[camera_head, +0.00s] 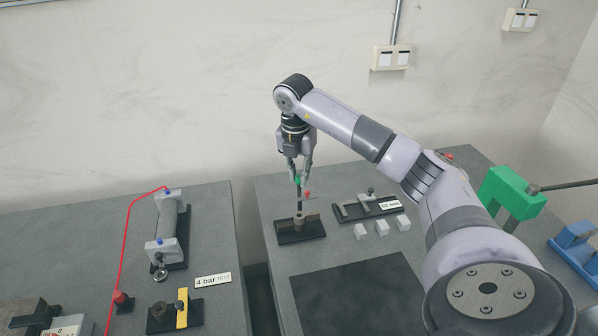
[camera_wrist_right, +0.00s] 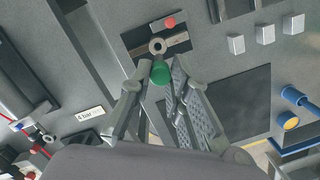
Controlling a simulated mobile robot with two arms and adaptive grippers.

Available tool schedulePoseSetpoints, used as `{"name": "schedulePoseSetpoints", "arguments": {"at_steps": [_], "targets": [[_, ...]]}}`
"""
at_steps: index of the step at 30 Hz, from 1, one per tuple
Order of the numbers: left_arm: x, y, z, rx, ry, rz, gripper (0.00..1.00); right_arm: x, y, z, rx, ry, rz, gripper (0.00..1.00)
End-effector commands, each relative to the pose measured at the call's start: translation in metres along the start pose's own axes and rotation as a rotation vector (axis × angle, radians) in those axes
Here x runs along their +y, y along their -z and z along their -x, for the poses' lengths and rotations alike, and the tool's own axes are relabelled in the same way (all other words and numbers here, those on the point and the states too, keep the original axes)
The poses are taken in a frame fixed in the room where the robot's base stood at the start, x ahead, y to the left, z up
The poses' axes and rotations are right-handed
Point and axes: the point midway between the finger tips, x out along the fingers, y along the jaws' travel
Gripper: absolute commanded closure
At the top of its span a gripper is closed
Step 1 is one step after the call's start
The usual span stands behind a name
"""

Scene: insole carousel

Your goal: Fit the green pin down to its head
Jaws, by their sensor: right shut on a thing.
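The green pin's head (camera_head: 298,180) is between the fingers of my right gripper (camera_head: 299,174), which is shut on it. Its dark shaft points down, nearly upright, above a grey round collar (camera_head: 299,219) on a small black fixture (camera_head: 302,238). In the right wrist view the green head (camera_wrist_right: 160,72) is near the fingertips, and the collar (camera_wrist_right: 157,46) shows just beyond it as a ring. The head stands well above the collar. I cannot tell whether the shaft's tip touches or enters the hole. My left gripper is not in view.
A red knob (camera_head: 307,194) stands close beside the pin. A black gauge fixture (camera_head: 370,206) and several pale cubes (camera_head: 381,228) are to the right. A dark mat (camera_head: 355,295) lies in front. A green clamp-like block (camera_head: 512,193) stands at the far right.

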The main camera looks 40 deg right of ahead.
Motion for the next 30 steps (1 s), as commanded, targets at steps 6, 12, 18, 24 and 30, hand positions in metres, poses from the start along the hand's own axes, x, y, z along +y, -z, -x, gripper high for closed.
{"name": "schedulePoseSetpoints", "arguments": {"at_steps": [6,12,18,24,30], "targets": [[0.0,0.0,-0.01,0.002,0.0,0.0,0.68,-0.001,0.002,-0.015,0.0,0.002,0.0,1.0],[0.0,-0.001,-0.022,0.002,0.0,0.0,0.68,0.0,0.004,-0.035,0.0,0.001,0.0,1.0],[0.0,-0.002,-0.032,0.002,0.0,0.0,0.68,0.0,0.006,-0.052,-0.001,0.001,-0.001,1.0],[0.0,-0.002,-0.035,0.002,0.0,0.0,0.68,0.0,0.007,-0.058,-0.001,0.0,-0.001,1.0],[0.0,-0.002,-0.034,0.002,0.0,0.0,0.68,0.0,0.007,-0.057,-0.001,0.0,-0.001,1.0]]}}
